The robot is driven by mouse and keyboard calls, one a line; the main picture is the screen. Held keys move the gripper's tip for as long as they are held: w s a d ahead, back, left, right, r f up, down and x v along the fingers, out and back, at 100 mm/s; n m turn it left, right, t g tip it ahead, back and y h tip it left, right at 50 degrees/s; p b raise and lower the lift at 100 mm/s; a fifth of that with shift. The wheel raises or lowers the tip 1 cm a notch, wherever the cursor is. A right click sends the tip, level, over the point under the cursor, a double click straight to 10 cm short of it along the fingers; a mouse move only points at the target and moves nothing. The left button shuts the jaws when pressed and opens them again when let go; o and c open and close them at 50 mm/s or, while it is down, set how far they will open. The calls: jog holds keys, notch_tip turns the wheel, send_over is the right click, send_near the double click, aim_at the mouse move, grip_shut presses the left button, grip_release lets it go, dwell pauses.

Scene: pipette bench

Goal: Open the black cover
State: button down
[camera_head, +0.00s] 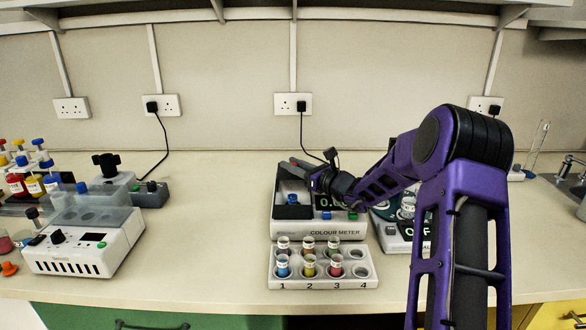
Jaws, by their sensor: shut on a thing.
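The colour meter (285,230) is a white box at the middle of the bench, with a dark display and a green button on its right side. Its black cover (290,182) is at the left of its top. A small blue piece (292,199) shows in the dark area there; I cannot tell whether it sits on the cover or in a well. My gripper (299,165) is at the cover's upper back part, shut on it. The fingers are small in view, and the cover's exact angle is hard to tell.
A white rack (322,284) with several coloured capped vials stands in front of the meter. A second device (395,240) with a display sits close on the right, partly behind my arm. A white machine (85,250) and bottles (34,185) are at left. Bench between is clear.

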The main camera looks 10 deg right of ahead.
jog(key=shift+s, duration=0.1)
jog(key=c, duration=0.6)
grip_release()
jog(key=v, duration=1.7)
jog(key=shift+s+d+p, duration=0.1)
jog(key=shift+s+p, duration=0.15)
jog(key=shift+p, duration=0.1)
